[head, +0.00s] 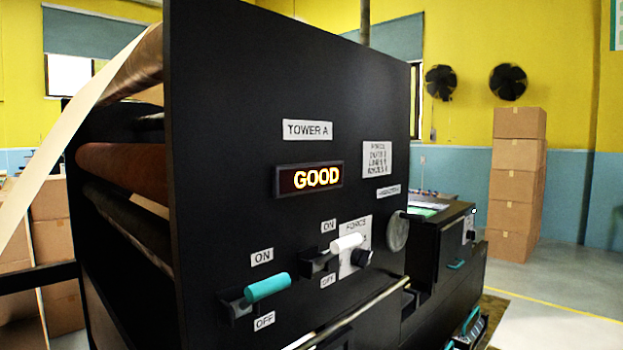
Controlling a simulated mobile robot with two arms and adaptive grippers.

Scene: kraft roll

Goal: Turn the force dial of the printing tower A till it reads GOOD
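Printing tower A is a tall black panel (230,150) with a white "TOWER A" label (307,130). Its dark display (310,179) reads GOOD in glowing yellow-orange letters. The force dial (362,257) is a small black knob low on the panel, beside a white plate (355,235) marked FORCE. The plate's lower text is partly hidden by the white lever and the knob. Neither of my grippers can be made out in the head view, and nothing is seen touching the dial.
A teal lever (267,287) and a white lever (346,243), each with ON and OFF labels, stick out left of the dial. A pale rail (365,308) runs below. A carton stack (515,185) stands at right; open floor (555,270) lies before it.

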